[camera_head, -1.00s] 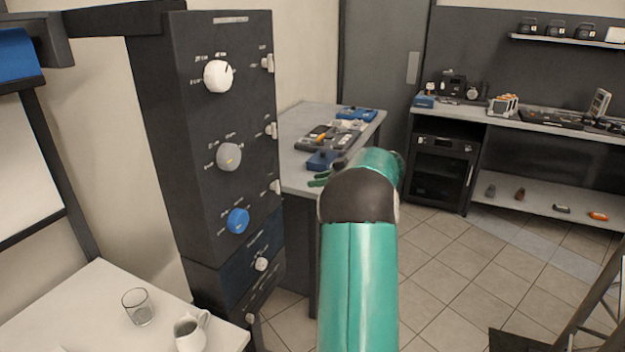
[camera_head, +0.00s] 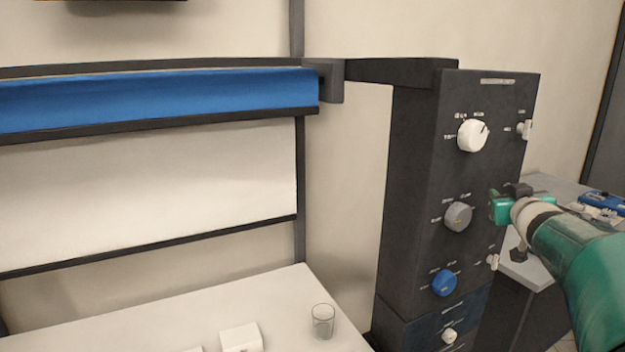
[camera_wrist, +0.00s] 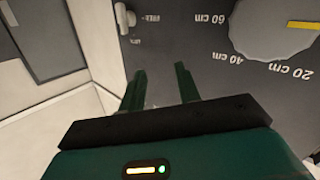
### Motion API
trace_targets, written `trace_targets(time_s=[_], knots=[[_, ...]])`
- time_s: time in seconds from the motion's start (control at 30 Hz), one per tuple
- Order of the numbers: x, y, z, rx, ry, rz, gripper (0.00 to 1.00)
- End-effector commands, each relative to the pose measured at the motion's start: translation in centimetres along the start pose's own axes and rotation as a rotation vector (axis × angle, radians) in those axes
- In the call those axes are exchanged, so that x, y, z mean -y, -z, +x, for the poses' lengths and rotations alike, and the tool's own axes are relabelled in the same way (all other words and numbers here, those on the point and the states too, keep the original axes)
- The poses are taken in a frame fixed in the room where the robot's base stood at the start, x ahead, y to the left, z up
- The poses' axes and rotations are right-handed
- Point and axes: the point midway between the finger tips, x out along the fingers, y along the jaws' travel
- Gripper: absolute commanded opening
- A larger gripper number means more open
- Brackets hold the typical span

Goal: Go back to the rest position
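My gripper (camera_head: 500,206) is raised beside the right part of the dark control column (camera_head: 412,190) in the head view, at about the height of the grey knob (camera_head: 458,216). In the wrist view its two green fingers stand apart, so my gripper (camera_wrist: 160,78) is open, with nothing between the fingers. A large grey knob with a yellow mark (camera_wrist: 275,28) and upside-down centimetre labels is close by, apart from the fingers. My teal arm covers the lower right of the head view.
The column also carries a white knob (camera_head: 472,135), a blue knob (camera_head: 444,282) and small side switches (camera_head: 525,129). A white table (camera_head: 285,295) with a clear glass (camera_head: 323,320) stands at front left. A blue roller (camera_head: 160,98) hangs above a white screen (camera_head: 150,195).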

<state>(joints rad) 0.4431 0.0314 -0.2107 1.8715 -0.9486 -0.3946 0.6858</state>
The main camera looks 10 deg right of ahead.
Motion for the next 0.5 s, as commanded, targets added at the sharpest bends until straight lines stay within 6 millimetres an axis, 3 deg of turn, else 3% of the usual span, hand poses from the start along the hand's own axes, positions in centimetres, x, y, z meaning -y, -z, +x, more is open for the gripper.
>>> trace_targets(time_s=[0.07, 0.17, 0.37, 0.5], knots=[[2.7, 0.5, -2.6, 0.052, -0.036, 0.029, 0.33], [5.9, -0.4, -6.1, 0.154, -0.062, 0.060, 0.33], [13.4, -4.7, -14.8, 0.417, -0.007, 0.091, 0.33], [18.7, -8.7, -21.9, 0.615, 0.103, 0.076, 0.33]])
